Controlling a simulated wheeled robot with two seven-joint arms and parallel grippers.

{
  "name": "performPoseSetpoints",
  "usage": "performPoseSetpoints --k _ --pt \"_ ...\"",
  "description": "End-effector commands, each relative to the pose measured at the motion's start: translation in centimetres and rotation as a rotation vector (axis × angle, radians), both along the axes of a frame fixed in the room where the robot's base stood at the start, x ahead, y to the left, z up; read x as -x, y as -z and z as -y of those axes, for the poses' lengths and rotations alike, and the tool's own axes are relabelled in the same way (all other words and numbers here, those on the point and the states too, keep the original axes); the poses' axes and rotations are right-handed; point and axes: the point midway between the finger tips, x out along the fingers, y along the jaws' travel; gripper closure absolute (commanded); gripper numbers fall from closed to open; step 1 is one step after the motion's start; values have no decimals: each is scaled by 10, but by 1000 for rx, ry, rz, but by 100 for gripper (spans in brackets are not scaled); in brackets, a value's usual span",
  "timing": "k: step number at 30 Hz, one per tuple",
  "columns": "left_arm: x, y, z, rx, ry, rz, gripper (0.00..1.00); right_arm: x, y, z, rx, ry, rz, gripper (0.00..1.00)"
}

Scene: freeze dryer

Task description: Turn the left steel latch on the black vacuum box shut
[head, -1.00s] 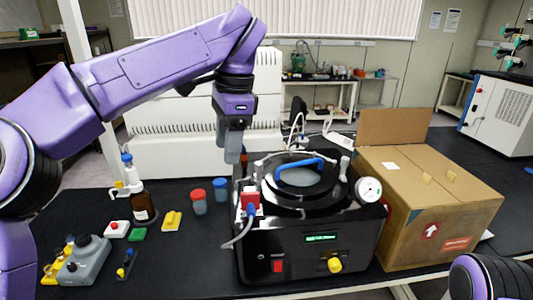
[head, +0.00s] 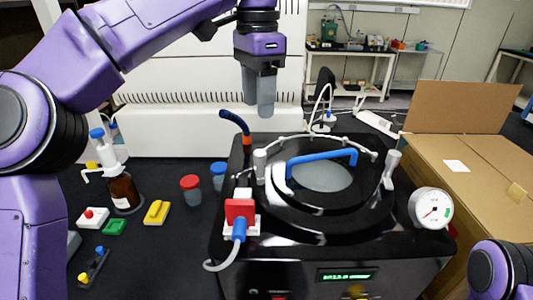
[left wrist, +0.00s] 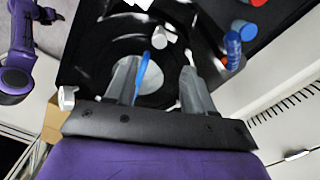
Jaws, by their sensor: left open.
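The black vacuum box (head: 330,245) stands on the dark bench, with a round lid and a blue handle (head: 322,158). The left steel latch (head: 260,166) stands nearly upright at the lid's left edge; I take the pale knob (left wrist: 159,37) in the left wrist view to be it. The right latch (head: 391,169) leans outward on the other side. My left gripper (head: 259,92) points down, above and apart from the left latch. In the left wrist view its fingers (left wrist: 160,92) are spread with nothing held. My right gripper is out of view; only part of that arm shows.
A red-and-white switch (head: 240,212) with a cable sits in front of the left latch. A blue hose (head: 234,121) rises behind it. A gauge (head: 430,208) is at the right, beside an open cardboard box (head: 468,180). Jars and a brown bottle (head: 123,190) stand left.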

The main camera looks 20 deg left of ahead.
Motion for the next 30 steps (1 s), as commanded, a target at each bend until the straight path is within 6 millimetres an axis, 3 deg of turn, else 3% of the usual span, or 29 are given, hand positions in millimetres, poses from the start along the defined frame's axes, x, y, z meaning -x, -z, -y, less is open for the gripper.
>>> performPoseSetpoints --k 5,18,29,30 --pt "-1 18 2 -1 7 -2 47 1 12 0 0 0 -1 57" --pt "0 102 0 1 4 -2 47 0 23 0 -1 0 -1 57" --pt "0 113 0 1 1 1 47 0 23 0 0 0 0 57" --pt "0 113 0 0 1 0 53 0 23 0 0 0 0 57"
